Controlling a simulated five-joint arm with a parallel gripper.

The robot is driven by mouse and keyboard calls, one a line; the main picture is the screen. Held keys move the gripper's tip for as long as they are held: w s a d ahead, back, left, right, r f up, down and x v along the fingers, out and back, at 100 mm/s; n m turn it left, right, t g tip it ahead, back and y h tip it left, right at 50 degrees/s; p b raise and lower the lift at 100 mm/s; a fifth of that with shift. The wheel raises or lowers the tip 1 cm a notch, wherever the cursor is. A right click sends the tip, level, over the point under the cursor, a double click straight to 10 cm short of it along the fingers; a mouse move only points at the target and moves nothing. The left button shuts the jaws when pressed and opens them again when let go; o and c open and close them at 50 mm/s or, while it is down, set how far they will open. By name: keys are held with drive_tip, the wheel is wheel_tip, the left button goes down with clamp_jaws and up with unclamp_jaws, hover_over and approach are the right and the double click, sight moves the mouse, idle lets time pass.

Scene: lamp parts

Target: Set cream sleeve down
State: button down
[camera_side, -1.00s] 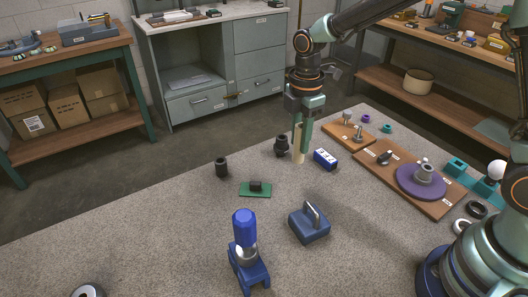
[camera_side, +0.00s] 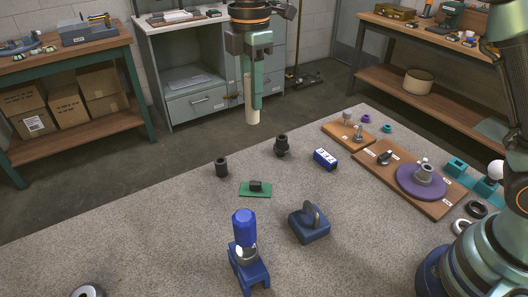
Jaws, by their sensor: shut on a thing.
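The cream sleeve (camera_side: 252,108) is a pale upright tube. My gripper (camera_side: 254,90) is shut on it and holds it hanging straight down, above the far edge region of the grey speckled table (camera_side: 150,236). The sleeve's lower end is clear of the surface. Its upper part is partly hidden by the green finger.
Below and near the sleeve stand two black cylindrical parts (camera_side: 221,167) (camera_side: 282,145). The left table area is clear.

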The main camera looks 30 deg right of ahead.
drive_tip(key=a+f, duration=0.1)
drive_tip(key=a, duration=1.1)
wheel_tip(320, 180, down, 20)
drive_tip(key=shift+a+r, duration=0.1)
drive_tip(key=shift+a, duration=0.05)
drive_tip(key=c, duration=0.6)
unclamp_jaws()
drive_tip(key=shift+c, duration=0.2)
